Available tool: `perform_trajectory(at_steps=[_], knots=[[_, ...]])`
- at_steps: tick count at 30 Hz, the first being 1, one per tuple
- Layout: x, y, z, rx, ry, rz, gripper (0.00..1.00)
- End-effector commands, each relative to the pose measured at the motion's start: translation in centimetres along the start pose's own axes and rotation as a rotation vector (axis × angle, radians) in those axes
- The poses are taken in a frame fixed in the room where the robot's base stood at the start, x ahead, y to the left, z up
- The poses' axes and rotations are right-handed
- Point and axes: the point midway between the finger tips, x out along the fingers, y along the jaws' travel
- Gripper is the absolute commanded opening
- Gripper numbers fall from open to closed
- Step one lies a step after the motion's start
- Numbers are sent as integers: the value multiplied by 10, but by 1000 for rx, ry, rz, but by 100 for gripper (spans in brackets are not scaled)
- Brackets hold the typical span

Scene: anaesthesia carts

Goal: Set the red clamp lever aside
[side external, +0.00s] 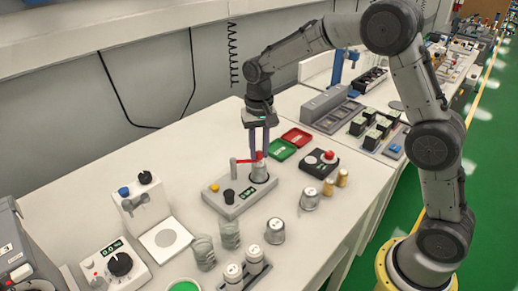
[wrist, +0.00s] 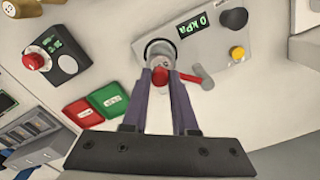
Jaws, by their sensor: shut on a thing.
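The red clamp lever (side external: 248,159) sits at the top of a metal cylinder (side external: 259,174) on a grey gauge unit (side external: 238,202). Its red arm points left in the side view and ends in a grey upright handle (side external: 233,168). In the wrist view the lever's red arm (wrist: 188,77) points right, with the grey handle (wrist: 207,83) at its end. My gripper (side external: 259,155) points down, its fingers shut on the lever's red hub. In the wrist view my gripper (wrist: 160,78) partly hides the hub. I cannot tell whether the lever still touches the cylinder.
A red tray (side external: 297,136) and a green tray (side external: 280,149) lie behind the unit. A black box with a red button (side external: 328,157) stands to the right. Metal canisters (side external: 274,231) and clear cups (side external: 230,235) stand in front. Bare bench lies left of the unit.

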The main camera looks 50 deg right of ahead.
Motion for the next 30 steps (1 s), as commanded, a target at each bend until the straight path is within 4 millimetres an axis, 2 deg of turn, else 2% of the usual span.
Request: perform_trajectory(at_steps=[14, 20, 30], knots=[[-2, 1, -6, -68, 3, -1, 0], [-2, 1, -15, -200, 3, -1, 0], [-2, -3, -38, -516, 5, -1, 0]])
